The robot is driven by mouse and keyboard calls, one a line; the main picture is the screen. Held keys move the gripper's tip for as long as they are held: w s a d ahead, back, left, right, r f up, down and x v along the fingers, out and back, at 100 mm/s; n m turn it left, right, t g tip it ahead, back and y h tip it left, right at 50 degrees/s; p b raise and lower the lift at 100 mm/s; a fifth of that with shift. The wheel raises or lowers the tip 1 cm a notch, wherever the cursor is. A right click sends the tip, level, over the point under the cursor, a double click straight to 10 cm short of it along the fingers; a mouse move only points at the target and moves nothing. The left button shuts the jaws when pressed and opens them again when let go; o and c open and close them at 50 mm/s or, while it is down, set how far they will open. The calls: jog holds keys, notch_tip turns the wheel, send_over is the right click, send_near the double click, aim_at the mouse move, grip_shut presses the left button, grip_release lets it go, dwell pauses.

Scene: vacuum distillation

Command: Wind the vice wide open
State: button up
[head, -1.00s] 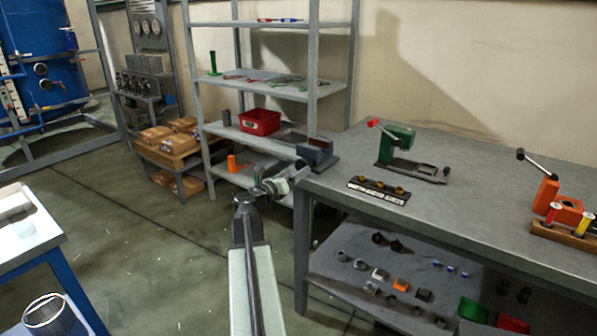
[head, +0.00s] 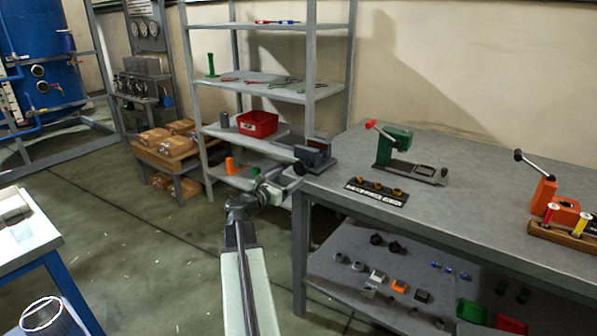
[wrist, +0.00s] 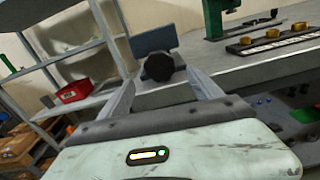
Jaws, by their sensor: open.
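The vice (head: 316,154) is a blue-grey block at the left corner of the long grey workbench. Its dark round handle knob (head: 299,167) faces the front, and it also shows in the wrist view (wrist: 158,67). In the wrist view the vice body (wrist: 154,38) stands behind the knob. My gripper (head: 283,183) is just below and left of the knob in the head view. In the wrist view my gripper (wrist: 160,80) is open, with the knob showing between its two fingers. I cannot tell whether they touch it. The vice's jaw gap is not clear.
The workbench (head: 450,220) holds a green press (head: 395,148), a black rack with brass pieces (head: 376,190) and an orange tool (head: 545,195). Metal shelving with a red bin (head: 257,124) stands behind the vice. The floor to the left is open.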

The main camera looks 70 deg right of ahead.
aim_at(299, 170)
jog(key=x, duration=0.7)
jog(key=shift+d, duration=0.35)
jog(key=shift+s, duration=0.1)
jog(key=c, duration=1.3)
jog(key=n, duration=0.4)
jog(key=shift+n, duration=0.4)
